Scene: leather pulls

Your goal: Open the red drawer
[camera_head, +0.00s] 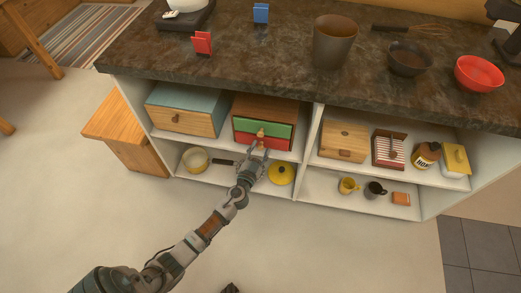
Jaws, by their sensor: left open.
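The red drawer (276,143) is the lower front of a small wooden cabinet (266,108) on the upper shelf under the counter. The green drawer (278,129) sits just above it. Both fronts look closed. A small tan pull (261,132) shows at the middle of the fronts. My left gripper (257,151) is open in front of the red drawer, its fingers pointing up at the pull. It hides part of the red front, and I cannot tell whether it touches the pull. My right gripper is not in view.
A blue-topped wooden drawer box (187,110) stands left of the cabinet. A pot (196,160) and a yellow lid (281,173) are on the shelf below. The dark countertop (245,55) overhangs the shelves. The floor in front (330,245) is clear.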

